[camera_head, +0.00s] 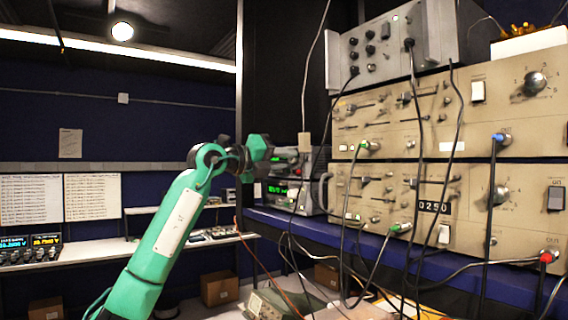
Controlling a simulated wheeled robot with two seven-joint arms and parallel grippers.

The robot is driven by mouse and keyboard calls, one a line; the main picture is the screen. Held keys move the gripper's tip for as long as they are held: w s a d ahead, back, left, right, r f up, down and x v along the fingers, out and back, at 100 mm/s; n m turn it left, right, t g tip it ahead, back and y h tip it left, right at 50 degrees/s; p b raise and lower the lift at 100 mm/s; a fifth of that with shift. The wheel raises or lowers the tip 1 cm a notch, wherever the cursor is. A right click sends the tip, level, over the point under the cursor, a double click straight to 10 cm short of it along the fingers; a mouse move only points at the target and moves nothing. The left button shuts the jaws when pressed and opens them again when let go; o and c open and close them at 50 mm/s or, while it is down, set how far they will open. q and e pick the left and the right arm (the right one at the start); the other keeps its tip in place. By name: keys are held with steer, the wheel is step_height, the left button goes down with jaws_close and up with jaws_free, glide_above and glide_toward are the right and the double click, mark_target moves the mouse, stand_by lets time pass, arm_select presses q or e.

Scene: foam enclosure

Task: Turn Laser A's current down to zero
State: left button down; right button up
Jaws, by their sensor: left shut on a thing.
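A small stack of bench instruments with green displays (282,189) stands at the left end of the blue shelf. My left gripper (264,153) is at the left front of the upper unit (291,154) in this stack. It is shut on a small part there, seemingly the current knob, which the gripper hides. The green arm comes up from the bottom left and bends at the grey wrist joint. The display digits are too small to read surely, and no Laser A label is legible. My right gripper is not in view.
Large beige instrument racks (455,100) with knobs and switches fill the right side. Several cables hang in front of them. The blue shelf edge (450,265) runs below. A white bench (100,251) with displays (30,249) stands at the left back. A cardboard box (220,289) is low down.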

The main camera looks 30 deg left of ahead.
arm_select(q)
steer(key=n+b, duration=0.1)
steer(key=n, duration=0.3)
steer(key=shift+r+n, duration=0.1)
steer(key=shift+n, duration=0.3)
stand_by(0.4)
steer(key=c, duration=1.2)
jaws_free()
steer(key=shift+c, duration=0.2)
steer(key=shift+a, duration=0.1)
steer(key=shift+s+f+b, duration=0.2)
steer(key=shift+s+b, duration=0.1)
steer(key=shift+b, duration=0.05)
steer(key=b+v, duration=0.5)
steer(key=v, duration=0.8)
